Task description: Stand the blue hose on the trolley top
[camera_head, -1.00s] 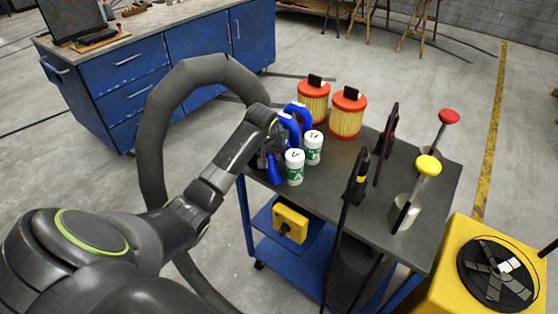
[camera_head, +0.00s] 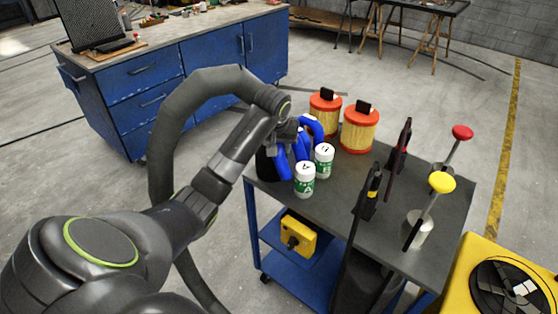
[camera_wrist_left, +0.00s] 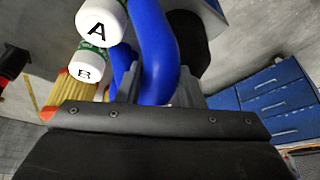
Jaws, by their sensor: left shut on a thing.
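The blue hose (camera_head: 301,149) is a bent tube in my left gripper (camera_head: 287,136), above the far left corner of the trolley top (camera_head: 339,185). In the left wrist view the hose (camera_wrist_left: 155,50) runs between the two fingers of the gripper (camera_wrist_left: 157,88), which is shut on it. In the head view its lower end hangs just left of the white bottles; I cannot tell whether it clears the surface. My gripper and wrist hide part of the hose. My right gripper is not in view.
White bottles A (camera_head: 305,180) and B (camera_head: 324,160) stand close beside the hose. Orange-capped filters (camera_head: 360,129) stand behind. Black upright tools (camera_head: 367,194) and red and yellow knobbed pieces (camera_head: 442,182) occupy the right side. A dark object (camera_head: 265,165) is at the left edge.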

